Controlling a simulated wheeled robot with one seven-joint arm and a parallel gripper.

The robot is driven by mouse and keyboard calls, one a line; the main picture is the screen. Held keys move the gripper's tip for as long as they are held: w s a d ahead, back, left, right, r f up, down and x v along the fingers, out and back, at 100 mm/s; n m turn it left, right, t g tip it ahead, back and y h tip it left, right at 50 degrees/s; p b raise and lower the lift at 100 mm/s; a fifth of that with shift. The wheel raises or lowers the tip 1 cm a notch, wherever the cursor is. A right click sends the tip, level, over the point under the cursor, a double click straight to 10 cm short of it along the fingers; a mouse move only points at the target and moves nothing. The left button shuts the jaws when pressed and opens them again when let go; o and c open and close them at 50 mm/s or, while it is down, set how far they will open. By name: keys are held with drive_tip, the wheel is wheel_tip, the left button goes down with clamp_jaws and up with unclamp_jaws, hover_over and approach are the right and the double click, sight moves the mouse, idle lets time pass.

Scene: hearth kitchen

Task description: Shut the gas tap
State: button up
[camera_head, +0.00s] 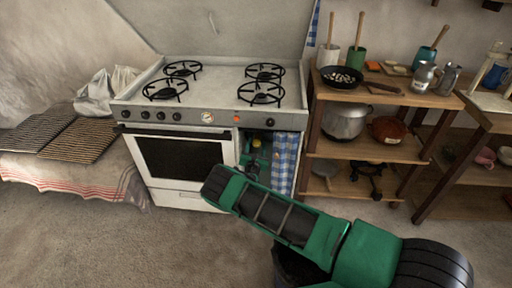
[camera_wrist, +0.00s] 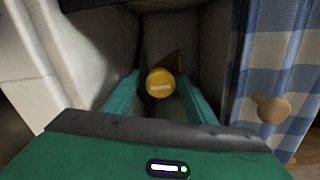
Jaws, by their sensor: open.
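The gas tap (camera_wrist: 160,84) is a round yellow knob with a pale bar lying about level across its face. It sits deep in a narrow grey compartment beside the oven, and a bit of yellow shows there in the head view (camera_head: 256,142). My gripper (camera_wrist: 159,77) is open, with one green finger on each side of the knob in the wrist view. I cannot tell whether the fingertips reach or touch it. In the head view my gripper (camera_head: 252,171) is at the compartment opening, partly hidden by my arm.
A blue checked curtain (camera_wrist: 262,60) hangs close on the right, with a wooden knob (camera_wrist: 271,108) beside it. The pale stove side (camera_wrist: 28,70) is close on the left. Wooden shelves (camera_head: 400,152) with pots stand right of the stove.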

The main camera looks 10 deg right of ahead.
drive_tip(key=shift+c, duration=0.5)
drive_tip(key=c, duration=0.9)
drive_tip(key=shift+c, duration=0.2)
drive_tip(key=m, duration=0.4)
drive_tip(key=shift+m, duration=0.3)
drive_tip(key=m, duration=0.4)
drive_tip(key=shift+m, duration=0.3)
drive_tip(key=m, duration=0.5)
drive_tip(key=shift+f, duration=0.1)
drive_tip(key=shift+s+d+f+m, duration=0.1)
drive_tip(key=shift+d+m, duration=0.05)
drive_tip(key=shift+m, duration=1.75)
